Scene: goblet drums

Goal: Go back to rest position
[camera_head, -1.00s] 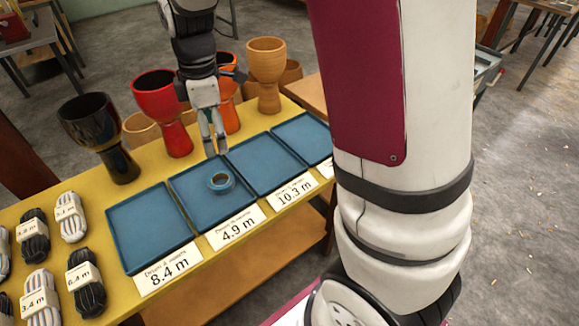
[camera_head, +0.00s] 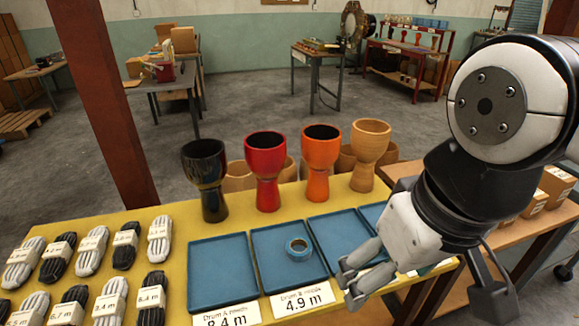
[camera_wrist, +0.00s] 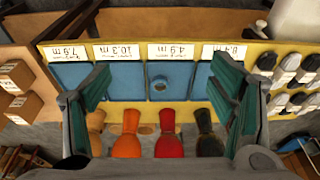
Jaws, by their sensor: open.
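My gripper (camera_head: 350,284) is at the right in the head view, over the table's front edge by the right-hand trays. It is open and empty; in the wrist view its two fingers (camera_wrist: 163,98) stand wide apart. A small blue ring (camera_head: 298,248) lies in the blue tray (camera_head: 272,274) labelled 4.9 m, and it also shows in the wrist view (camera_wrist: 159,84). Goblet drums stand behind the trays: black (camera_head: 206,180), red (camera_head: 266,170), orange (camera_head: 320,160) and natural wood (camera_head: 368,152). My gripper touches none of them.
The yellow table (camera_head: 180,262) holds several rope bundles (camera_head: 92,250) at the left and an empty tray (camera_head: 218,272) labelled 8.4 m. Cardboard boxes (camera_head: 556,184) stand on a side table at the right. A brown post (camera_head: 100,100) rises behind the table. Grey floor lies open beyond.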

